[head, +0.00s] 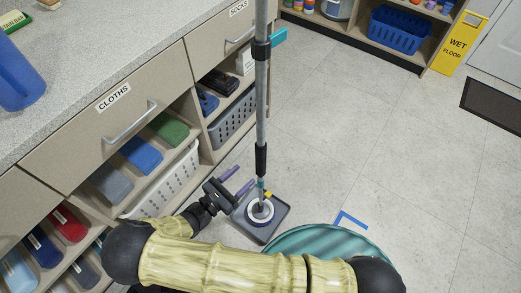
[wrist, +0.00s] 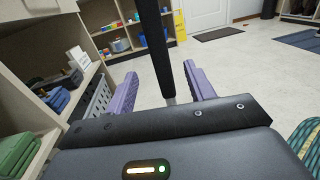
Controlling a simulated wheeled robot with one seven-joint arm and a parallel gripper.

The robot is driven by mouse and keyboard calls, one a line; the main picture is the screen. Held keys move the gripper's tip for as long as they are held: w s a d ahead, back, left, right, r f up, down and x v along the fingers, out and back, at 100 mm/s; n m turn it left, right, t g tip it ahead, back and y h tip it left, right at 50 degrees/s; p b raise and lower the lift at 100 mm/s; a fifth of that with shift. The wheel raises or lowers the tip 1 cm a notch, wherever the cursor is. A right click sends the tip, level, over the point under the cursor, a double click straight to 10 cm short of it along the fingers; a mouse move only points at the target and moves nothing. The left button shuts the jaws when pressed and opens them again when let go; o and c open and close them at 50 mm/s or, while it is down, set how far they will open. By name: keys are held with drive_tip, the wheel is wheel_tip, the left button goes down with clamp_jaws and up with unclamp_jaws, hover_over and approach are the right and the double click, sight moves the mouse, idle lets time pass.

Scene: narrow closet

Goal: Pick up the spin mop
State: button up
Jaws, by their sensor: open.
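The spin mop (head: 262,105) stands upright in the head view, a grey pole with black collars. Its round base (head: 260,212) sits in a dark square tray (head: 274,228) on the floor. My gripper (head: 239,179) is low beside the pole, its two purple fingers apart and pointing toward it. In the wrist view the black lower part of the mop pole (wrist: 152,40) rises beyond and between the open purple fingers of my gripper (wrist: 160,90). Whether the pole is fully inside the jaws or just past the tips I cannot tell.
A counter with drawers (head: 107,125) and open shelves runs along the left, with a white basket (head: 168,185) and a grey basket (head: 233,118). A teal round object (head: 325,245) is at the bottom. A yellow wet floor sign (head: 459,43) stands far right.

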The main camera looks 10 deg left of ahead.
sight(258, 163)
drive_tip(key=x, duration=0.5)
drive_tip(key=shift+w+d+b, duration=0.15)
drive_tip(key=shift+w+b, duration=0.15)
drive_tip(key=shift+w+d, duration=0.1)
drive_tip(key=shift+w, duration=0.1)
drive_tip(key=shift+w, duration=0.1)
drive_tip(key=x, duration=0.3)
drive_tip(key=b+x, duration=0.1)
drive_tip(key=x, duration=0.1)
drive_tip(key=shift+r, duration=0.4)
drive_tip(key=shift+r, duration=0.1)
clamp_jaws()
